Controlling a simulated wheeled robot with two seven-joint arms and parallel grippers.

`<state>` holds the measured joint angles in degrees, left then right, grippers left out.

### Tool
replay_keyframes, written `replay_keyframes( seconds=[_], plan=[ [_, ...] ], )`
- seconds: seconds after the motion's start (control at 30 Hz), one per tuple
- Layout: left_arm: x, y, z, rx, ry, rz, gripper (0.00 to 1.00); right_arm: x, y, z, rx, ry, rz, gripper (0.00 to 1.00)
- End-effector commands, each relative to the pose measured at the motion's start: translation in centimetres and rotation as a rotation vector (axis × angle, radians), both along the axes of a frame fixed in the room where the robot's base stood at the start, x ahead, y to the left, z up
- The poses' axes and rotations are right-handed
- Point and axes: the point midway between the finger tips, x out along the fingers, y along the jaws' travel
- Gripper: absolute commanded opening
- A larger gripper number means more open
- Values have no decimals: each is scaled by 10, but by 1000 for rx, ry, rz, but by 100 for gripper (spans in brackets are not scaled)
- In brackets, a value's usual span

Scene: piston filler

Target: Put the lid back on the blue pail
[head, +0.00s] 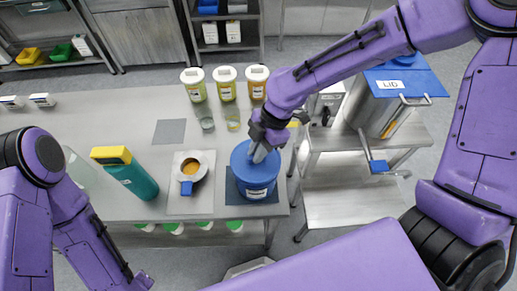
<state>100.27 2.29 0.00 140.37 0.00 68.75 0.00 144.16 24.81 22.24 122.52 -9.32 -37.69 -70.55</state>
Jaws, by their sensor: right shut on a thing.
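The blue pail (257,194) with a white label stands on a dark mat at the right end of the grey bench. A round blue lid (242,162) is over the pail's mouth. My right gripper (259,153) reaches down from the upper right and is shut on the lid near its middle. I cannot tell whether the lid touches the rim all round or is slightly above it. My left arm is at the lower left; its gripper is out of the picture.
A metal cup (189,166) with orange contents stands left of the pail. A teal bottle with yellow cap (130,174) is further left. Several labelled tubs (227,84) and two glasses line the back. A steel machine with a blue "LID" sheet (412,82) stands right.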

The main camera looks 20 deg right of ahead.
Motion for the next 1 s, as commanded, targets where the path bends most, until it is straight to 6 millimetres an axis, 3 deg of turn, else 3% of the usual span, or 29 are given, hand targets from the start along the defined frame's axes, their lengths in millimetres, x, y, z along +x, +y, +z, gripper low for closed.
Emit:
replay_keyframes(
  seconds=[0.33,0.4,0.43,0.47,0.67,0.73,0.77,1.0],
  plan=[
    [0,0,0,0,0,0,0,0,0,-1,0,0,-1,0],
    [0,0,0,0,0,0,0,0,0,-1,0,0,0,30],
    [0,0,0,0,0,0,0,0,0,-1,0,0,0,40],
    [0,0,0,0,0,0,0,0,0,-1,0,0,0,44],
    [0,0,0,0,0,0,0,0,0,-1,0,0,0,44],
    [0,0,0,0,0,0,0,0,0,-1,0,0,0,66],
    [0,0,0,0,0,0,0,0,0,-1,0,0,0,69],
    [0,0,0,0,0,0,0,0,0,-1,0,0,0,69]
  ],
)
